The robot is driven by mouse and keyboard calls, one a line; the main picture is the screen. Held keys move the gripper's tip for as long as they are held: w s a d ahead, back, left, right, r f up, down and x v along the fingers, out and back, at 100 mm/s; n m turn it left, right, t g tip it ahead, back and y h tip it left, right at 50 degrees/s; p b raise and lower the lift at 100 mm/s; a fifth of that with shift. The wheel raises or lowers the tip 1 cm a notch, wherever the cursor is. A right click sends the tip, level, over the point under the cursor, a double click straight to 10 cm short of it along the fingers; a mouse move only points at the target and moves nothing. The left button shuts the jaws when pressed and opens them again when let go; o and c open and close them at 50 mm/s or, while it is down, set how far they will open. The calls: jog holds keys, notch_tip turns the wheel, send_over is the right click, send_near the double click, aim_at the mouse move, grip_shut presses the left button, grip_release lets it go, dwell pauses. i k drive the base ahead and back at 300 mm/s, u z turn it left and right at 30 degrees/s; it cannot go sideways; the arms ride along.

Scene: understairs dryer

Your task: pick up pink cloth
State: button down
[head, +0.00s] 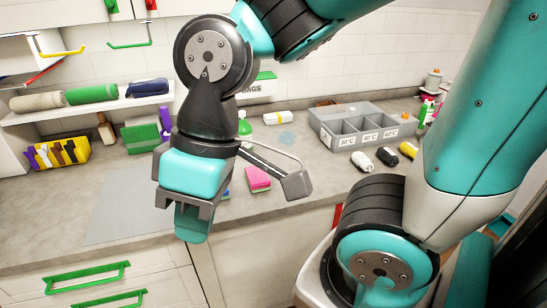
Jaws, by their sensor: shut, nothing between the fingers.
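A small pink item (258,178) lies on the grey worktop, just right of my gripper in the picture. It is block-shaped with a darker lower edge, and I cannot tell if it is a folded cloth or a sponge. No other pink cloth is clear in view. My gripper (191,224) points down at the worktop's front edge, in front of and left of the pink item, not touching it. Its fingers are shut and empty.
A grey compartment tray (318,118) with temperature labels stands at the back right, with small bottles (362,161) in front. A yellow basket (60,155) and green box (141,137) stand left. Rolled towels (91,94) lie on a shelf. The left front worktop (115,205) is clear.

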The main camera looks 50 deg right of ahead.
aim_at(258, 180)
jog(key=z, duration=2.1)
jog(key=i, duration=0.65)
jog(key=u, duration=1.65)
